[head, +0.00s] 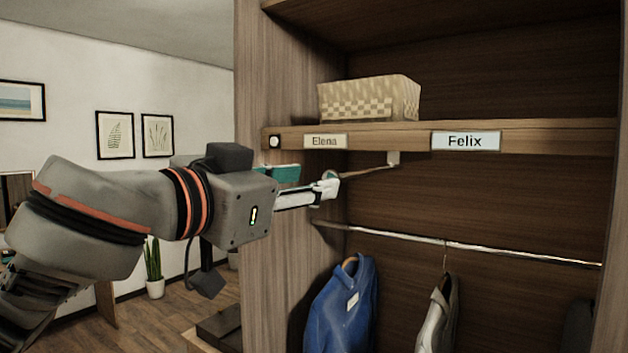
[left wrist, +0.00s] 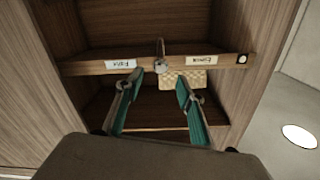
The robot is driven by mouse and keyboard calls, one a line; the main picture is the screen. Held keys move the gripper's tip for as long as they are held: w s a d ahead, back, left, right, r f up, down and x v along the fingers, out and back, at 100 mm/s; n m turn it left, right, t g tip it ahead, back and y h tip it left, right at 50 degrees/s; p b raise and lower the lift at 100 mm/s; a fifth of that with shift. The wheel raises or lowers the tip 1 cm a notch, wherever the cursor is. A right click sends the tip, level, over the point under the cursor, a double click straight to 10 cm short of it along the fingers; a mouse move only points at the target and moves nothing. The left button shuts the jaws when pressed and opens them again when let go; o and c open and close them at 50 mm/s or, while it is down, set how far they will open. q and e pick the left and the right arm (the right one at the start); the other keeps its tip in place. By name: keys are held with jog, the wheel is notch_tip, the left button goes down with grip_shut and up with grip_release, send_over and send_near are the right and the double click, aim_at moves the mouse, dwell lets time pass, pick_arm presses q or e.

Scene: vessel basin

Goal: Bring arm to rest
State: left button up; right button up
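My left arm reaches in from the left in the head view, with its gripper (head: 326,186) in front of the wardrobe's left side, just below the shelf edge. In the left wrist view the two teal-padded fingers of the left gripper (left wrist: 158,84) stand apart, with nothing visible held between them. My right gripper is in neither view.
The wooden shelf (head: 375,138) bears Elena and Felix labels and a woven basket (head: 368,98). Below, a blue garment (head: 342,308) and a grey one (head: 436,318) hang near a rail (head: 480,248).

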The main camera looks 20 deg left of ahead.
pick_arm(q)
jog(key=w+d+f+g+h, duration=0.15)
jog(key=w+f, duration=0.35)
jog(key=f, duration=0.5)
jog(key=w+d+f+g+h, duration=0.1)
jog(key=w+d+f+g, duration=0.3)
jog(key=f, duration=0.6)
jog(key=w+a+f+n+t+y, duration=0.1)
jog(key=a+f, duration=0.1)
jog(key=f, duration=0.8)
jog(key=w+a+f+n+t+y, duration=0.1)
jog(key=f+n, duration=0.1)
jog(key=f, duration=0.7)
jog(key=s+a+f+y, duration=0.1)
jog(key=s+a+f, duration=0.1)
jog(key=f, duration=0.5)
jog(key=s+a+f, duration=0.1)
jog(key=s+f, duration=0.1)
jog(key=f, duration=0.5)
jog(key=s+a+f+g+y, duration=0.1)
jog(key=s+a+f, duration=0.2)
jog(key=s+f, duration=0.8)
jog(key=s+a+f+g+y, duration=0.2)
jog(key=s+a+f, duration=0.2)
jog(key=s+f, duration=0.7)
notch_tip(320, 180, down, 2)
jog(key=shift+s+a+f, duration=0.15)
jog(key=shift+s, duration=0.2)
jog(key=shift+y, duration=0.25)
jog(key=shift+c, duration=0.3)
